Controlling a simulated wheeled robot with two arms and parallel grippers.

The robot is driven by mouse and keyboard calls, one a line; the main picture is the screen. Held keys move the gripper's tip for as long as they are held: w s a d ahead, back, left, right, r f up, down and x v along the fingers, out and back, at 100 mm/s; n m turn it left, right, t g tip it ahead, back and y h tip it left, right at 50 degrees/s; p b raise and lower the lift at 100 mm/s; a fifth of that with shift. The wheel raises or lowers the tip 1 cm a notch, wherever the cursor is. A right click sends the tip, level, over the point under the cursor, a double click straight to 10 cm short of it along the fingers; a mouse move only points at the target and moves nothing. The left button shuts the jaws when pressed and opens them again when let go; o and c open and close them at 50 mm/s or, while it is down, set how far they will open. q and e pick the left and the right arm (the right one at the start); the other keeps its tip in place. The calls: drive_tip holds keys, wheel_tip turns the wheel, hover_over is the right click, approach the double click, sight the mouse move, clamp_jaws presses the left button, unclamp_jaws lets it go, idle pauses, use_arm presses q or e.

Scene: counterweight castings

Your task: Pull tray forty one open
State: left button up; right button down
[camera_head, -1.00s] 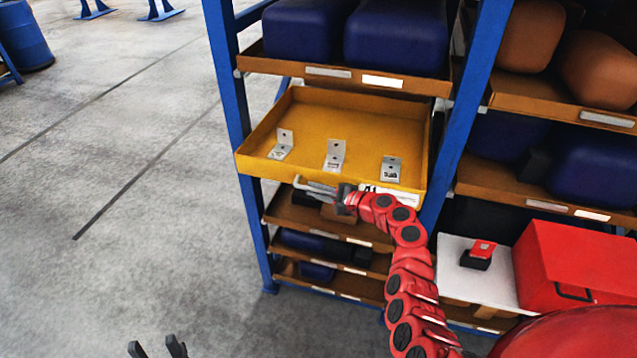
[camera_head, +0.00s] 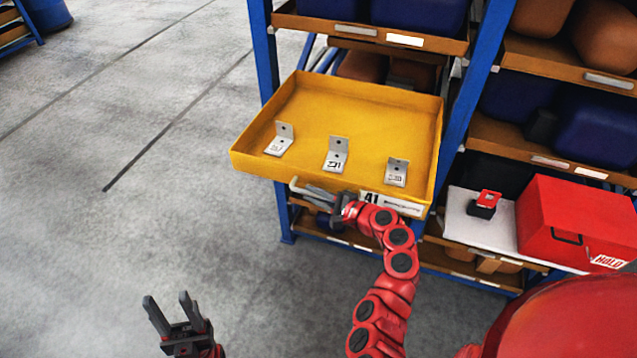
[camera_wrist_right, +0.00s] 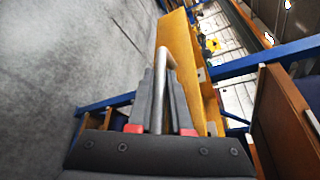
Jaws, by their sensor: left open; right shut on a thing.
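The yellow tray (camera_head: 350,110) marked 41 stands well out from the blue rack in the head view. Three metal angle brackets (camera_head: 336,155) with small labels stand in it. A light metal handle (camera_head: 296,185) is on its front, left of the label (camera_head: 390,203). My right gripper (camera_head: 318,194) is shut on this handle. In the right wrist view the fingers (camera_wrist_right: 160,95) close around the handle bar (camera_wrist_right: 163,70), beside the tray's yellow front (camera_wrist_right: 182,60). My left gripper (camera_head: 172,312) is open and empty over the floor at the lower left.
The blue rack post (camera_head: 263,55) is left of the tray, with loaded shelves above and below. A red box (camera_head: 575,220) and a small red-topped block (camera_head: 485,203) sit on a white surface at right. The floor (camera_head: 110,200) at left is clear.

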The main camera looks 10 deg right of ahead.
drive_tip(key=shift+s+a, duration=0.65)
drive_tip(key=shift+s, duration=0.25)
drive_tip(key=c, duration=0.8)
unclamp_jaws()
drive_tip(key=shift+c, duration=0.2)
drive_tip(key=shift+d, duration=0.1)
drive_tip(key=b+v, duration=0.3)
drive_tip(key=v, duration=1.4)
drive_tip(key=shift+s, duration=0.15)
